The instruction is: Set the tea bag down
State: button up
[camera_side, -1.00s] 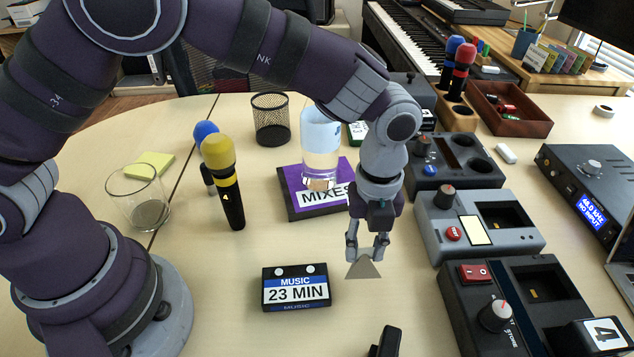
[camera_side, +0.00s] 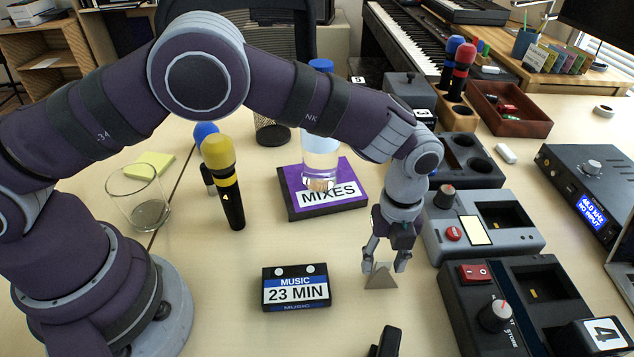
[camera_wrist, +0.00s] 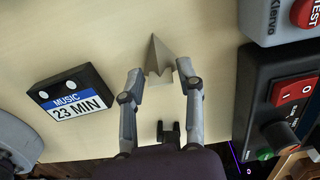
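The tea bag (camera_side: 381,278) is a small grey-beige pyramid. It appears to stand on the bare tabletop between the music cassette and the grey device. In the wrist view the tea bag (camera_wrist: 158,60) lies between and just beyond my fingertips, with a gap on each side. My gripper (camera_side: 386,264) points down right over it, its two fingers spread apart. It also shows in the wrist view (camera_wrist: 160,70), open and holding nothing.
The music cassette (camera_side: 296,290) lies to the left, also on the table. Grey and black devices (camera_side: 480,227) line the right. A purple MIXES box (camera_side: 300,205) with a bottle (camera_side: 320,160) stands behind. A small black object (camera_side: 389,342) is at the front. Bare table surrounds the tea bag.

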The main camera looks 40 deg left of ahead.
aim_at(383, 264)
jog(key=shift+o, duration=0.5)
notch_tip(383, 264, up, 12)
jog(key=a+r+n+t, duration=0.1)
jog(key=a+r+n, duration=0.6)
jog(key=n, duration=0.1)
jog(key=s+a+n+t, duration=0.4)
jog(key=s+a+n, duration=0.8)
jog(key=n, duration=0.7)
jog(key=shift+a+f+t, duration=0.15)
jog(key=shift+a+t, duration=0.1)
jog(key=shift+t, duration=0.05)
